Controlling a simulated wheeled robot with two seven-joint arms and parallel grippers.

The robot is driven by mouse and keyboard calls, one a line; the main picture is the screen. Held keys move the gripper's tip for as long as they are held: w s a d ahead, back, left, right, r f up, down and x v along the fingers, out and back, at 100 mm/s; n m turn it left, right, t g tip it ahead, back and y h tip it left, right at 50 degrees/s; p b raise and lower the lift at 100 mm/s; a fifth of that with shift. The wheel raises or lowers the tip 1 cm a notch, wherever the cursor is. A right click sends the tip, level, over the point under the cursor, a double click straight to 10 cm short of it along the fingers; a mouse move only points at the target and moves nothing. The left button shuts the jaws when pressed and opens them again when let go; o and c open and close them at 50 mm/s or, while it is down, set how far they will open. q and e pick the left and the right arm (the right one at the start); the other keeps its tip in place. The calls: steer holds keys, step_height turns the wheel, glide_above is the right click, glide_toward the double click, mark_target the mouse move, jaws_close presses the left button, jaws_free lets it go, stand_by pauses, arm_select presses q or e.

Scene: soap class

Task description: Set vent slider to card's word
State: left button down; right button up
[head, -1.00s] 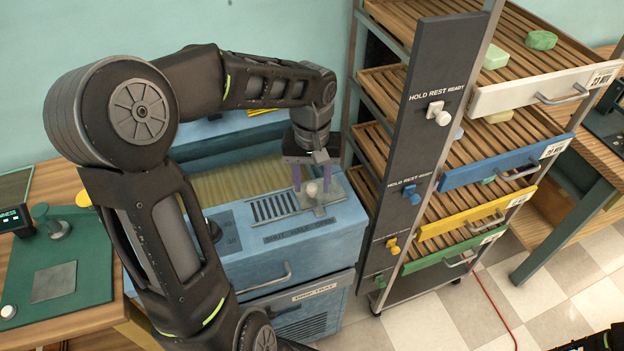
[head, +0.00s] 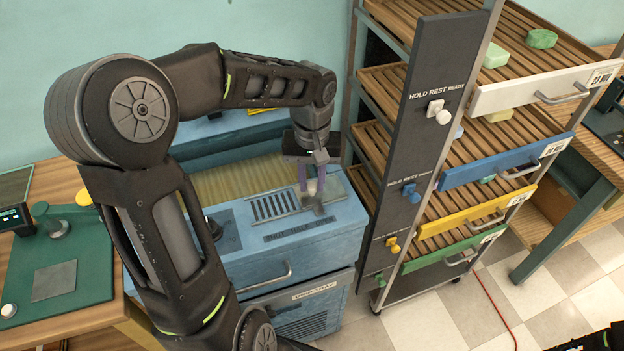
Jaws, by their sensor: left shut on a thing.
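A grey slider plate with a pale knob (head: 312,187) sits at the right of the slots. My left gripper (head: 311,180) points down, its purple fingers shut on the slider knob and partly hiding it. No card with a readable word can be made out. A dark piece at the bottom right corner may be part of my right arm; its gripper is not seen.
A rack with wooden slat shelves (head: 470,120) and coloured drawer fronts stands close to the right. Its dark post carries white, blue and yellow knobs marked HOLD REST READY. A green mat (head: 85,255) lies on the left bench. A red cable lies on the floor.

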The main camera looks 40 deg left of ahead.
stand_by(0.9)
arm_select(q)
steer(key=s+a, duration=0.1)
steer(key=s, duration=0.1)
steer(key=s+a, duration=0.2)
steer(key=shift+s+b, duration=0.2)
steer(key=shift+b, duration=0.2)
steer(key=c, duration=1.2)
jaws_free()
steer(key=shift+r, duration=0.1)
step_height(320, 180, up, 8)
steer(key=shift+b, duration=0.35)
